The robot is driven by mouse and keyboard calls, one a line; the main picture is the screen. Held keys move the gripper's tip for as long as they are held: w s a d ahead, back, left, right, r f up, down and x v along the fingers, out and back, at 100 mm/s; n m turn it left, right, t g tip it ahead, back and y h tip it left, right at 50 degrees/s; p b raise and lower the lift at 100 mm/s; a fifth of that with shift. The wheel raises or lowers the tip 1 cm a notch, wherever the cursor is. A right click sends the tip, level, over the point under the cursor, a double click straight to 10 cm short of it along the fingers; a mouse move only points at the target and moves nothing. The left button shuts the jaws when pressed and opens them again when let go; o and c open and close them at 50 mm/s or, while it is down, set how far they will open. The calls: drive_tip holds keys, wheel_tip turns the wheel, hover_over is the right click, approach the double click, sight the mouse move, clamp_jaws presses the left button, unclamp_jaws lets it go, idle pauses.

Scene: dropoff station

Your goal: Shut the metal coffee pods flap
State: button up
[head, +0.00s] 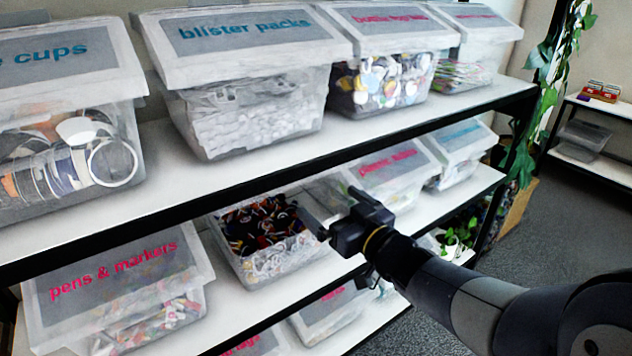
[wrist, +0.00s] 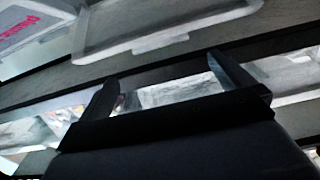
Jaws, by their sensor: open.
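An open clear bin (head: 268,265) stands on the middle shelf in the head view, with dark and coloured round pods (head: 258,225) showing in it. No label on it is readable, so I cannot confirm it is the metal coffee pods bin. A pale panel (head: 325,194), possibly its raised flap, shows beside and behind my gripper. My gripper (head: 318,222) is at the bin's right side, open; I cannot tell if it touches the panel. In the wrist view my gripper (wrist: 163,68) has its two fingers spread with nothing clearly held between them.
A pens & markers bin (head: 120,285) stands left with its flap down. Two closed bins, one pink-labelled (head: 392,170) and one blue-labelled (head: 462,135), stand to the right. The blister packs bin (head: 245,75) is on the shelf above, whose edge overhangs. More bins are below.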

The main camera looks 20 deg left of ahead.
sight(303, 181)
drive_tip(key=p+x, duration=0.1)
drive_tip(key=x, duration=0.8)
drive_tip(key=shift+w+a, duration=0.15)
drive_tip(key=shift+c, duration=0.3)
drive_tip(key=c, duration=1)
drive_tip(key=shift+f, duration=0.15)
drive_tip(key=shift+c, duration=0.2)
